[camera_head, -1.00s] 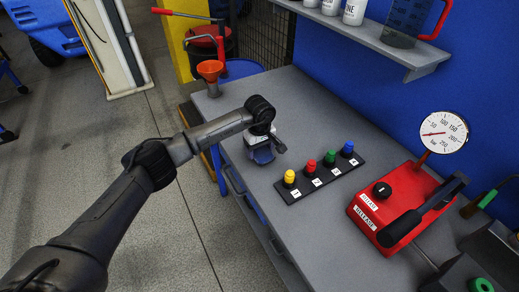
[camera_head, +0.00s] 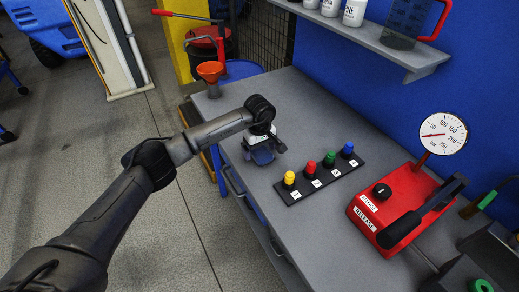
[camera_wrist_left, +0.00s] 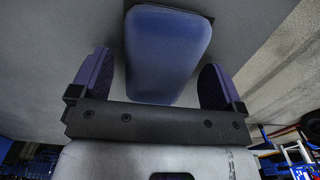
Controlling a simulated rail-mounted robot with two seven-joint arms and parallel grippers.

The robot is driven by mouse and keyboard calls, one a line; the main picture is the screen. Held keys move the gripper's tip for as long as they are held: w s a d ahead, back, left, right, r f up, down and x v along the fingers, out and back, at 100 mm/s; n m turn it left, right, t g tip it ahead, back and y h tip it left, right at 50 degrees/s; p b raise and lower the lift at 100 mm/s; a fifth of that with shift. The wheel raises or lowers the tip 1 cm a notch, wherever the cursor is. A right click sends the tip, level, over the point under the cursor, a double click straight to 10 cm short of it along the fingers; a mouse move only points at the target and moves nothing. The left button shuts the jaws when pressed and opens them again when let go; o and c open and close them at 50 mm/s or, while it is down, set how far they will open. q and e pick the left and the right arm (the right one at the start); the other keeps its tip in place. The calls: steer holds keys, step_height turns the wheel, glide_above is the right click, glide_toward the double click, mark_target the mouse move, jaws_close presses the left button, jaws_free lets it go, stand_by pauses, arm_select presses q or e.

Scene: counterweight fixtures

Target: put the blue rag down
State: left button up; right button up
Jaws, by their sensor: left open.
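The blue rag (camera_head: 263,157) lies on the grey workbench (camera_head: 262,187), near its left edge, partly hidden under my left gripper. In the left wrist view the rag (camera_wrist_left: 167,50) shows as a blue rounded pad between the two fingers. My left gripper (camera_head: 265,151) points down over the rag. In the left wrist view the gripper (camera_wrist_left: 156,62) is open, with a clear gap between the rag and each finger. My right gripper is out of view.
A black strip with yellow, red, green and blue knobs (camera_head: 321,177) lies right of the gripper. A red pump unit (camera_head: 400,215) with a gauge (camera_head: 443,133) stands farther right. An orange funnel (camera_head: 210,71) stands at the bench's far end. A shelf (camera_head: 385,45) overhangs the back.

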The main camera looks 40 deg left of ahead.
mark_target(259, 149)
arm_select(q)
step_height(259, 149, up, 12)
steer(key=p, duration=0.2)
steer(key=shift+f, duration=0.15)
stand_by(0.6)
